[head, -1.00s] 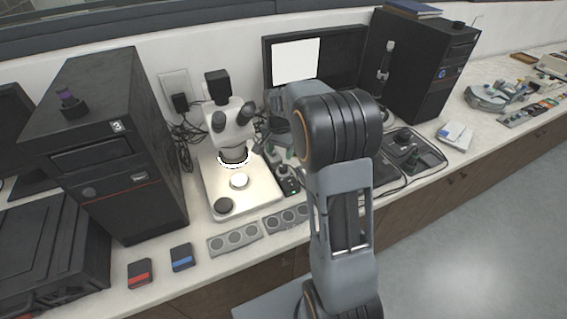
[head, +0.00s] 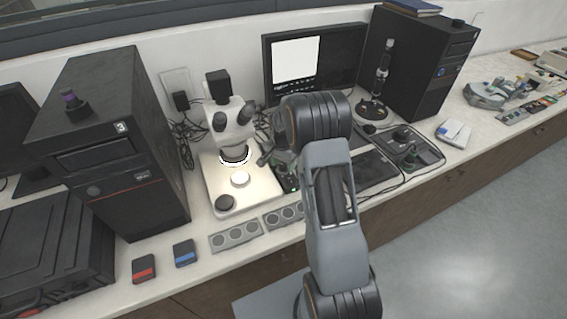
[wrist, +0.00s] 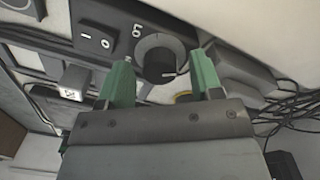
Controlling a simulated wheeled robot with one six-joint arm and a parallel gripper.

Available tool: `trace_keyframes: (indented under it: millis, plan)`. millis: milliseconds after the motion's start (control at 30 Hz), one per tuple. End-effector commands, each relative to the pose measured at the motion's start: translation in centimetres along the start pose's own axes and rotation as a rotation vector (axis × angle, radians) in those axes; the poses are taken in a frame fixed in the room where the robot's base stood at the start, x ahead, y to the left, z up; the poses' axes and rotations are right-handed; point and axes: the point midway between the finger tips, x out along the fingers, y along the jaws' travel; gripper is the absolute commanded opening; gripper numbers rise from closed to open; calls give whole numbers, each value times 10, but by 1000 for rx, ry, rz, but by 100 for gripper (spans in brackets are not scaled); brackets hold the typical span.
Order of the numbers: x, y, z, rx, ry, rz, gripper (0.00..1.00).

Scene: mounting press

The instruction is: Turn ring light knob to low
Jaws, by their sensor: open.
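The ring light knob (wrist: 158,56) is a dark round dial with a pale pointer line, on a dark control panel with an I/O rocker switch (wrist: 97,33) and a "LO" mark beside it. My gripper (wrist: 160,64) is open, with one green finger on each side of the knob; I cannot tell if they touch it. In the head view the small black control box (head: 290,184) shows beside the microscope base, partly hidden by my arm. The ring light (head: 234,157) glows under the microscope head.
The microscope (head: 232,122) stands left of my arm. A monitor (head: 300,62) and a black tower (head: 425,65) stand behind. Sample holders (head: 236,235) lie along the front edge. Cables (wrist: 285,95) hang at the right in the wrist view.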

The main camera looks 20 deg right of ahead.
Motion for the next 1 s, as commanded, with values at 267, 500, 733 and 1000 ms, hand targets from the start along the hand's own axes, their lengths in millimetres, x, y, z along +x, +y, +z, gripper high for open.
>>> trace_keyframes:
  millis: [267,500,733,1000]
  plan:
    - [0,0,0,-1,0,0,56]
    - [0,0,0,-1,0,0,33]
    - [0,0,0,-1,0,0,11]
    - [1,0,0,-36,1,0,10]
